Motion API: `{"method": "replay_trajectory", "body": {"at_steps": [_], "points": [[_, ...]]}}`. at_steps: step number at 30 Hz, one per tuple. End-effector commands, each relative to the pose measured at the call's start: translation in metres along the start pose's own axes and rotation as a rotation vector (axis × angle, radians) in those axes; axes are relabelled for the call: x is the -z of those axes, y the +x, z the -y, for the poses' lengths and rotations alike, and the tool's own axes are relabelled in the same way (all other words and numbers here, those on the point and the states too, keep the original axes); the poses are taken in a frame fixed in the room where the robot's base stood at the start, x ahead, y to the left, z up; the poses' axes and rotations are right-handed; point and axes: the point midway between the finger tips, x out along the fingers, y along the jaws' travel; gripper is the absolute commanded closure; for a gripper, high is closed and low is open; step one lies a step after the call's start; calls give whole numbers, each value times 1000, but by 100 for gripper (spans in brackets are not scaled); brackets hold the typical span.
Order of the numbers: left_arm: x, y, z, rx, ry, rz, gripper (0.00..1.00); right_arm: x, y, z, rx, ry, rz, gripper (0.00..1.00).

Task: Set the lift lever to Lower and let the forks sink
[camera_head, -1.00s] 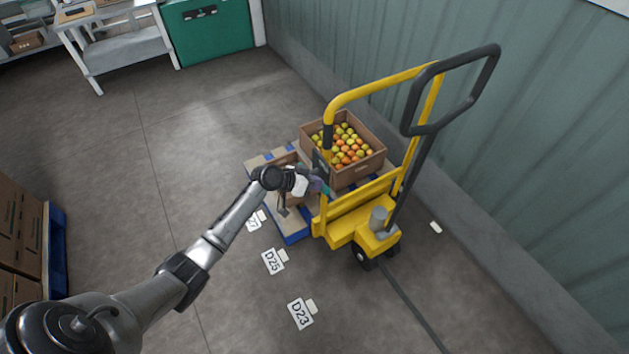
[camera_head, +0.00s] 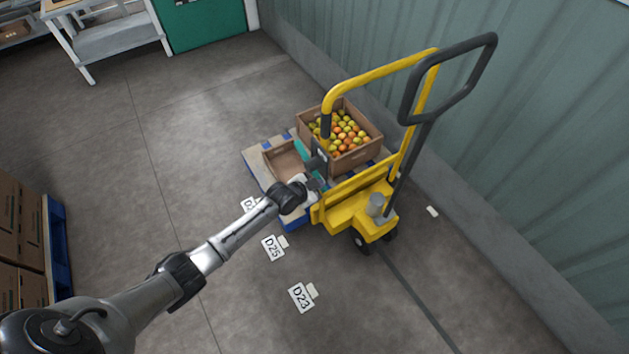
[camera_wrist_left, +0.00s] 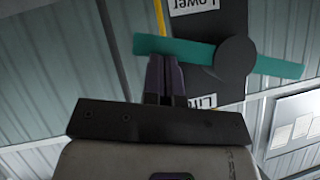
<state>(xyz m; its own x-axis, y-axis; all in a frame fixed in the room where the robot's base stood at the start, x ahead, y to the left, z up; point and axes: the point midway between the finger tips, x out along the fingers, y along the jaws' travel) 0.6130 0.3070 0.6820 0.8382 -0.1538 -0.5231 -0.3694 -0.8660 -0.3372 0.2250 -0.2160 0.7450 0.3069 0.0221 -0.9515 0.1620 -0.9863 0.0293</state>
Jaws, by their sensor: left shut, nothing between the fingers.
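The yellow hand truck (camera_head: 350,212) stands by the wall, its forks hidden beneath a loaded pallet (camera_head: 252,166). Its dark lever plate (camera_head: 320,158) faces my arm. In the left wrist view the teal lever (camera_wrist_left: 275,67) lies crosswise on a round dark hub (camera_wrist_left: 235,58), between the upside-down "Lower" label (camera_wrist_left: 192,5) and a partly covered lower label (camera_wrist_left: 203,101). My left gripper (camera_head: 316,180) is at the plate. In the wrist view its shut fingers (camera_wrist_left: 165,60) overlap the lever's left arm; contact cannot be told. My right gripper is not in view.
Stacked cartons (camera_head: 18,225) stand at the left edge. A ribbed wall (camera_head: 480,150) bounds the right.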

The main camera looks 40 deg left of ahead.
Motion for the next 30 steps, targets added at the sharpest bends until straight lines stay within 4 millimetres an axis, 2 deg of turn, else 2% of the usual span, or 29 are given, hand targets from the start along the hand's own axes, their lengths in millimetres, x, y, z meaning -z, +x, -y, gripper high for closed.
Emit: {"method": "replay_trajectory", "body": {"at_steps": [25, 30], "points": [[-9, 3, -3, -4, -4, 8, 100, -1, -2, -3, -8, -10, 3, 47], [-2, -2, -2, -4, -4, 7, 100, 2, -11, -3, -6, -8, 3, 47]]}}
